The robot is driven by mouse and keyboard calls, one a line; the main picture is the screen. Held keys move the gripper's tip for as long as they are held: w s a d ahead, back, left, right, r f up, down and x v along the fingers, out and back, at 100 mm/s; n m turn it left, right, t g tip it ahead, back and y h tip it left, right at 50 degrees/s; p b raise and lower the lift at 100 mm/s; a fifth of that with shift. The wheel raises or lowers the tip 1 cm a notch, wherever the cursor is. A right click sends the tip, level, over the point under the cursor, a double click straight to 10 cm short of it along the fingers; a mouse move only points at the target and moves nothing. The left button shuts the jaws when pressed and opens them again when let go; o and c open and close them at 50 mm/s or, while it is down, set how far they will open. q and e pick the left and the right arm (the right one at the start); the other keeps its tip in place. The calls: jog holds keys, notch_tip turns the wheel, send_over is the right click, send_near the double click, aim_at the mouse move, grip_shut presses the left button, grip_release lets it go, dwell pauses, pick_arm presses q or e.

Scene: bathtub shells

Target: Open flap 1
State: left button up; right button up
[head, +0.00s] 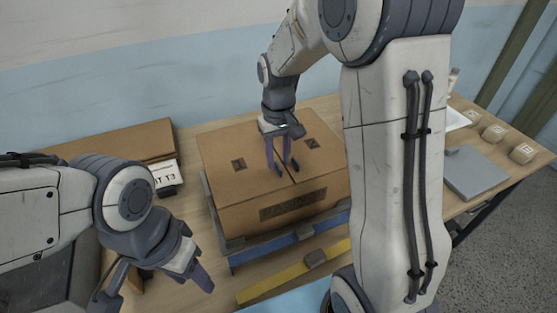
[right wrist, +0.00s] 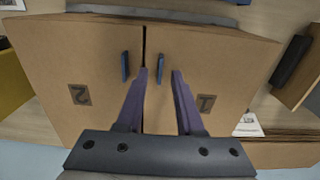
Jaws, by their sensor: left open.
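A closed cardboard box (head: 225,190) stands in the middle of the table. In the right wrist view its top has two flaps meeting at a seam, flap 1 (right wrist: 225,65) on the right and flap 2 (right wrist: 60,70) on the left. Each has a dark blue tab beside the seam. My right gripper (right wrist: 161,72) is open over the box, with the flap 1 tab (right wrist: 160,64) between its fingertips and gaps on both sides. Whether the fingers reach down beside it I cannot tell. My left gripper (head: 203,278) is open and empty, in front of the box's left side.
The box sits in a grey and blue holder (head: 275,252). A yellow bar (head: 275,285) lies in front. A long cardboard piece (head: 125,145) and a printed card (head: 166,178) are left of it. A grey panel (head: 476,173) and small boxes (head: 493,133) stand right.

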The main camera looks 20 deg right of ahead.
jog(key=shift+f, duration=0.95)
grip_shut()
dwell(0.8)
